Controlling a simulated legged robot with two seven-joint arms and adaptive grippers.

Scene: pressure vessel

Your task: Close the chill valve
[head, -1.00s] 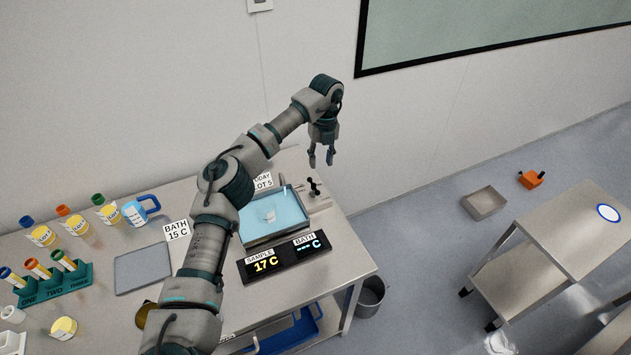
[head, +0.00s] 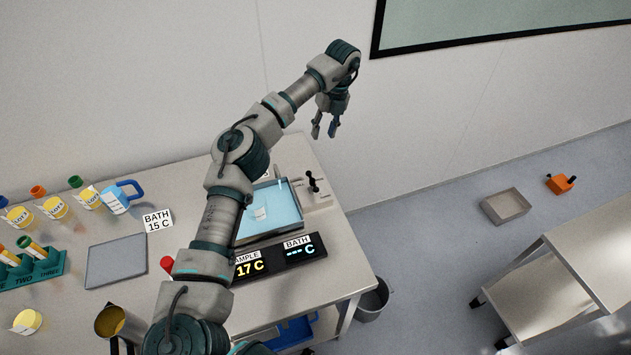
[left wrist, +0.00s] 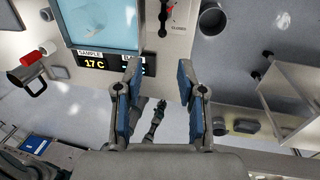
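The chill valve is a black lever (head: 313,183) on a pale plate at the right end of the blue bath (head: 270,212). In the left wrist view the valve lever (left wrist: 163,18) is at the top, with a "CLOSED" label beside its lower right and a red part above. My left gripper (head: 325,132) is above and behind the valve in the head view, apart from it. In the left wrist view its two fingers (left wrist: 158,75) are spread and empty. A small arm-like shape (left wrist: 153,122) shows between them, perhaps my right gripper; its state is unclear.
A metal jug (head: 122,324), grey pad (head: 116,261), tube rack (head: 36,267) and labelled jars stand to the left. A bin (head: 372,300) and a trolley (head: 560,270) stand right of the bench.

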